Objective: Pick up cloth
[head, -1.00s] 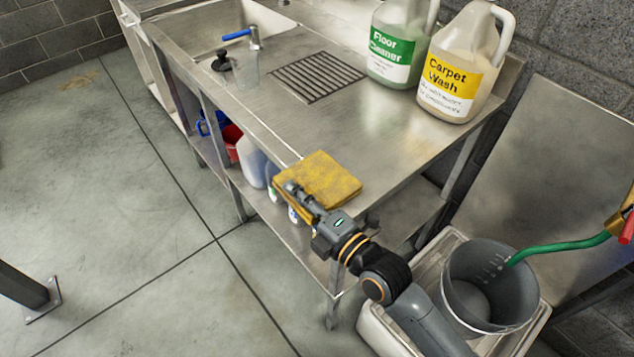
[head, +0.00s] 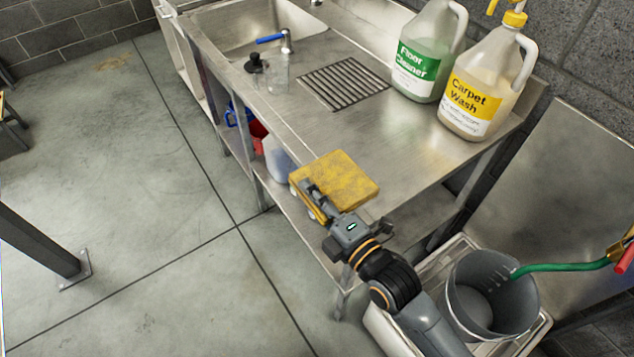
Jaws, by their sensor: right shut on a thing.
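The yellow folded cloth (head: 343,180) is at the front edge of the steel counter in the head view, with its near left edge at the counter's rim. My right gripper (head: 312,198) is shut on the cloth's near left edge, its arm coming in from the lower right. I cannot tell whether the cloth is lifted clear of the counter or still touches it. My left gripper does not show.
The steel counter (head: 300,125) holds a drain grate (head: 343,84), a clear cup (head: 278,78), a floor cleaner jug (head: 424,55) and a carpet wash jug (head: 476,95). A grey bucket (head: 487,300) with a green hose (head: 560,267) stands at lower right. The floor at left is mostly open.

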